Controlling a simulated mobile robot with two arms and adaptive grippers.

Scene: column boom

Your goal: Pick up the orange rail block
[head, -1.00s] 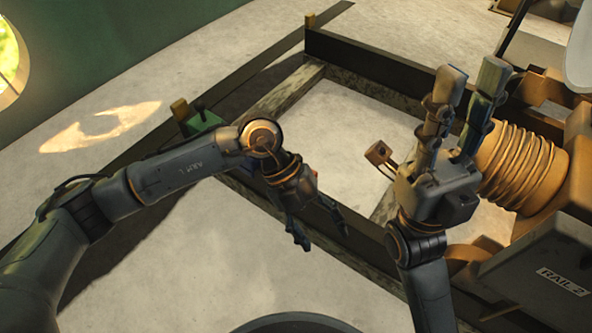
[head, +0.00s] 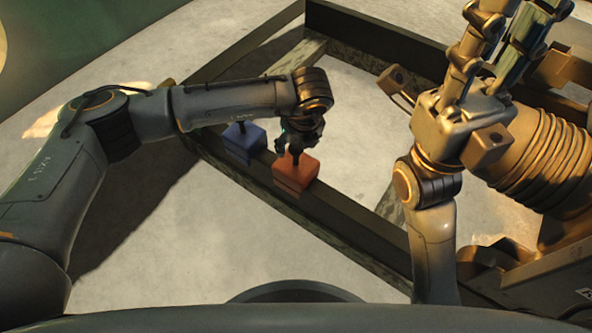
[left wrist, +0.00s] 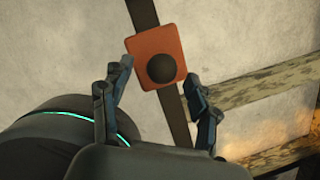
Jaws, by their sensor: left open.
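The orange rail block (head: 294,173) sits on the dark near rail of the frame, with a dark post or knob on top. My left gripper (head: 297,143) points down just above it. In the left wrist view the orange block (left wrist: 145,45) shows from above with a round dark knob. The open fingers of my left gripper (left wrist: 157,73) stand on either side of its near part, with gaps, and hold nothing. My right gripper (head: 497,45) points up at the right, its two fingers apart and nothing between them.
A blue block (head: 243,143) sits on the same rail, left of the orange one. The dark rail frame (head: 345,215) lies around bare pale floor. A ribbed tan cylinder (head: 545,155) and machinery stand at the right, close to my right arm.

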